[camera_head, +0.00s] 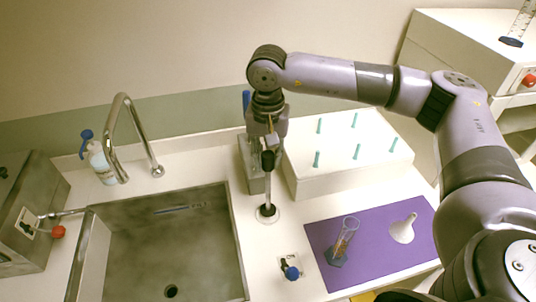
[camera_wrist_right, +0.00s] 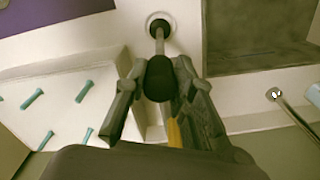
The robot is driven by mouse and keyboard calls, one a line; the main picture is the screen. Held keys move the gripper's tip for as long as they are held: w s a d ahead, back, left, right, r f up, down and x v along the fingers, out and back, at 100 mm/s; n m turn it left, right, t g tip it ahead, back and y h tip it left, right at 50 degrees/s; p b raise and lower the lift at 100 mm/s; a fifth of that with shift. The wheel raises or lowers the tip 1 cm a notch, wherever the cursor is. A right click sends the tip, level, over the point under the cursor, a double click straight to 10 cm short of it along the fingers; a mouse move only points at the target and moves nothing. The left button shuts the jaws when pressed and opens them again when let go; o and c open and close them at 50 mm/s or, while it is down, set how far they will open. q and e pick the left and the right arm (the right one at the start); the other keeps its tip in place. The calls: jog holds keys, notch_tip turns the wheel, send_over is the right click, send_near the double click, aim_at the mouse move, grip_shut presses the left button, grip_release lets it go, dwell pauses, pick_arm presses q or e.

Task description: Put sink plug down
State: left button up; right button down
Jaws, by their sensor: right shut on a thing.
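The sink plug (camera_head: 267,190) is upright, with a black knob on top, a thin light rod and a dark round foot. My right gripper (camera_head: 268,150) points down and is shut on the black knob. In the right wrist view the knob (camera_wrist_right: 160,80) sits between the two fingers. The plug's foot (camera_head: 267,211) is at a pale ring on the white counter, right of the sink (camera_head: 170,245); I cannot tell whether it touches. The sink's dark drain hole (camera_head: 171,291) is uncovered. My left gripper is not in view.
A grey container (camera_head: 250,170) stands close behind the plug. A white rack (camera_head: 340,165) with several teal pegs is to the right. A purple mat (camera_head: 330,275) holds a glass cylinder (camera_head: 345,235) and a white funnel (camera_head: 403,229). A faucet (camera_head: 115,130) arches over the sink.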

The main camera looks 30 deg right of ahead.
jog(key=shift+f, duration=0.35)
jog(key=shift+f, duration=0.15)
jog(key=c, duration=1.3)
grip_release()
jog(key=shift+c, duration=0.2)
